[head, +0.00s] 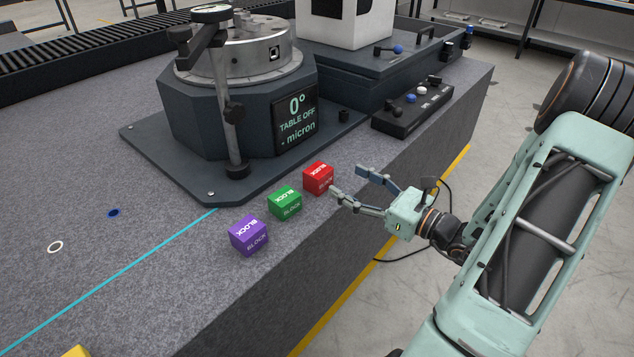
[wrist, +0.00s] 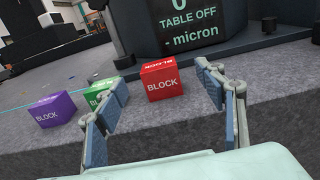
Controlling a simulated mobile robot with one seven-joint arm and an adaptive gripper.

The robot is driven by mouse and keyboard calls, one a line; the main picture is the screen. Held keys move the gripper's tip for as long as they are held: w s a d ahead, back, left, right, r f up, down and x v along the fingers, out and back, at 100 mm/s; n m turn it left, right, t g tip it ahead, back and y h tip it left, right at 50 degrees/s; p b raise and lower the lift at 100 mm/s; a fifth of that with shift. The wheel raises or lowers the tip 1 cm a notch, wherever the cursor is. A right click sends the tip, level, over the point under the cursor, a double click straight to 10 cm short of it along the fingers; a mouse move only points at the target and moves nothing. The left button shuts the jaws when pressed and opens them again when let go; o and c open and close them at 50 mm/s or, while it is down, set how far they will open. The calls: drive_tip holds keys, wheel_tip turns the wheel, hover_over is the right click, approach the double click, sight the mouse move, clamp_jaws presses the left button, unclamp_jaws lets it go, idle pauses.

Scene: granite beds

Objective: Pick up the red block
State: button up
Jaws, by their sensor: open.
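The red block (head: 318,178) sits on the granite bed (head: 150,290) near its front edge, at the end of a row of blocks. In the wrist view the red block (wrist: 162,81) stands upright ahead of my gripper, between the lines of the two fingers. My gripper (head: 346,184) is open and empty, just right of the red block in the head view. In the wrist view my gripper's fingers (wrist: 155,97) are spread apart, with the red block beyond or at their tips. I cannot tell whether a finger touches it.
A green block (head: 285,203) sits close beside the red one, partly behind the left finger in the wrist view. A purple block (head: 248,235) is farther left. A dark rotary table (head: 235,125) stands behind the blocks. A control box (head: 412,108) lies behind my gripper.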

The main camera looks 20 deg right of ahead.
sight(318, 169)
drive_tip(key=b+x, duration=0.1)
drive_tip(key=x, duration=0.3)
drive_tip(key=shift+w+a+f, duration=0.1)
drive_tip(key=shift+w+a, duration=0.05)
drive_tip(key=shift+a, duration=0.05)
drive_tip(key=b+x, duration=0.1)
drive_tip(key=x, duration=0.1)
drive_tip(key=f+b+x, duration=0.1)
drive_tip(key=x, duration=0.1)
drive_tip(key=shift+a, duration=0.25)
drive_tip(key=shift+w+a+r, duration=0.15)
drive_tip(key=shift+w+a, duration=0.05)
drive_tip(key=shift+w, duration=0.3)
drive_tip(key=shift+r, duration=0.1)
drive_tip(key=c, duration=1.7)
